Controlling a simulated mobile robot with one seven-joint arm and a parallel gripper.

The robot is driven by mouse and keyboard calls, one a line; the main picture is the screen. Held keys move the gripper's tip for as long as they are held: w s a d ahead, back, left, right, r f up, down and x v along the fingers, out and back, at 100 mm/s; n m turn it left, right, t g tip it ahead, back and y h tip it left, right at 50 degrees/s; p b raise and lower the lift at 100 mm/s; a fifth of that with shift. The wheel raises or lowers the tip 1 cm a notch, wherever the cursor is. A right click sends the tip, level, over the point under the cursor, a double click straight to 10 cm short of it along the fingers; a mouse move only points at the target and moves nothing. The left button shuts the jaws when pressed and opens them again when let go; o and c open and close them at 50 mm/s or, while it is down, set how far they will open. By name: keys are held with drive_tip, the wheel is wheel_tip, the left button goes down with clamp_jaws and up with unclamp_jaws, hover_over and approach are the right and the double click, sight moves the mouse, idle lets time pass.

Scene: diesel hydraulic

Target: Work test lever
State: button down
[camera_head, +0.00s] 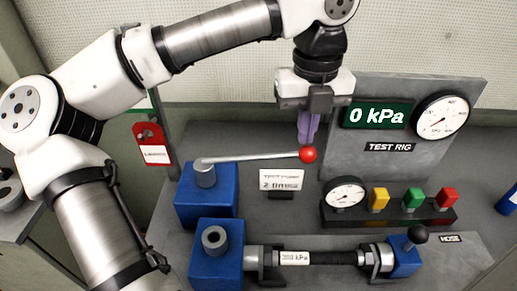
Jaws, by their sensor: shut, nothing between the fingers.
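The test lever (255,157) is a silver rod with a red ball (308,154) at its right end. It extends from a post on top of a blue block (205,202) at the bench's left. My gripper (308,136) points down with its purple fingers shut and empty, just above or behind the red ball. I cannot tell whether they touch it. A card (281,182) reading "TEST PUMP" and "2" something stands under the lever. The green display (376,115) reads 0 kPa on the grey TEST RIG panel (410,165).
A second blue block (215,255) joins a black hose (330,258) with a knobbed blue valve (404,262). A small gauge (344,195) and yellow, green and red blocks (414,198) stand at the right. A red tag (151,144) hangs at the left.

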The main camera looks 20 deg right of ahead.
sight(303, 154)
drive_tip(key=shift+f+b, duration=2.45)
drive_tip(key=shift+f, duration=0.65)
drive_tip(key=shift+r, duration=0.1)
wheel_tip(303, 154, up, 10)
drive_tip(key=p, duration=0.7)
drive_tip(key=shift+r, duration=0.15)
drive_tip(key=shift+f, duration=0.2)
drive_tip(key=shift+f+b, duration=3.95)
drive_tip(key=shift+f, duration=1.05)
drive_tip(key=shift+r+p, duration=3.7)
drive_tip(key=shift+r, duration=1.45)
